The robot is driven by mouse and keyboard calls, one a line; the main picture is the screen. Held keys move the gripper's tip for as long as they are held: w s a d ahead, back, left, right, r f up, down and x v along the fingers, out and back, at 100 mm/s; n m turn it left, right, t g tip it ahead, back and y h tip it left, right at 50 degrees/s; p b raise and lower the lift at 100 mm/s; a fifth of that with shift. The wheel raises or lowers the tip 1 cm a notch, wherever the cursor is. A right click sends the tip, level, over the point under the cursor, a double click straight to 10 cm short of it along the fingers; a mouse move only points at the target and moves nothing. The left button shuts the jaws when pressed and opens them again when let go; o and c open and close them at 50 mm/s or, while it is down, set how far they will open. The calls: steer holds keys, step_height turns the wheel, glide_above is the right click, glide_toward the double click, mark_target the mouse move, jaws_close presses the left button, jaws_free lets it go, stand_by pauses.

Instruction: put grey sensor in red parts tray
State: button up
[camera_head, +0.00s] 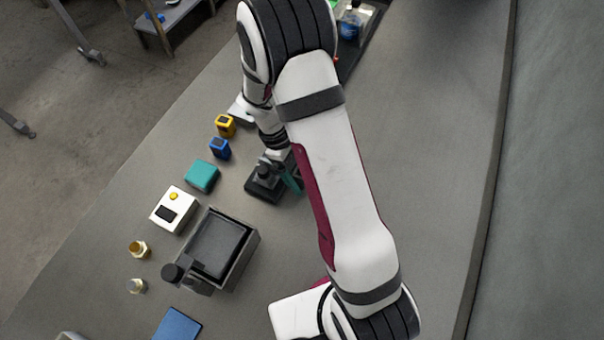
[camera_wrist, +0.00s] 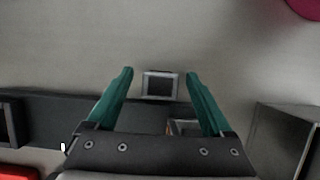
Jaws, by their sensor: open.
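In the wrist view my gripper (camera_wrist: 160,73) is open, with its two teal fingers apart. A small grey square piece with a dark face (camera_wrist: 160,85), which looks like the grey sensor, shows between the fingertips; I cannot tell how far below them it is. No contact with either finger is visible. In the head view my gripper (camera_head: 295,175) is low over the table, partly hidden by my arm, and the grey sensor cannot be made out. A red edge (camera_wrist: 18,173) shows at the lower left of the wrist view; I cannot tell whether it is the red parts tray.
A black device (camera_head: 265,182) stands beside my gripper. Left of it are a yellow sensor (camera_head: 225,125), a blue sensor (camera_head: 220,148), a teal block (camera_head: 202,176) and a white button box (camera_head: 174,208). A grey and black machine (camera_head: 222,245) stands nearer. The table right of my arm is clear.

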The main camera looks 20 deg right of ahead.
jaws_close()
stand_by(0.3)
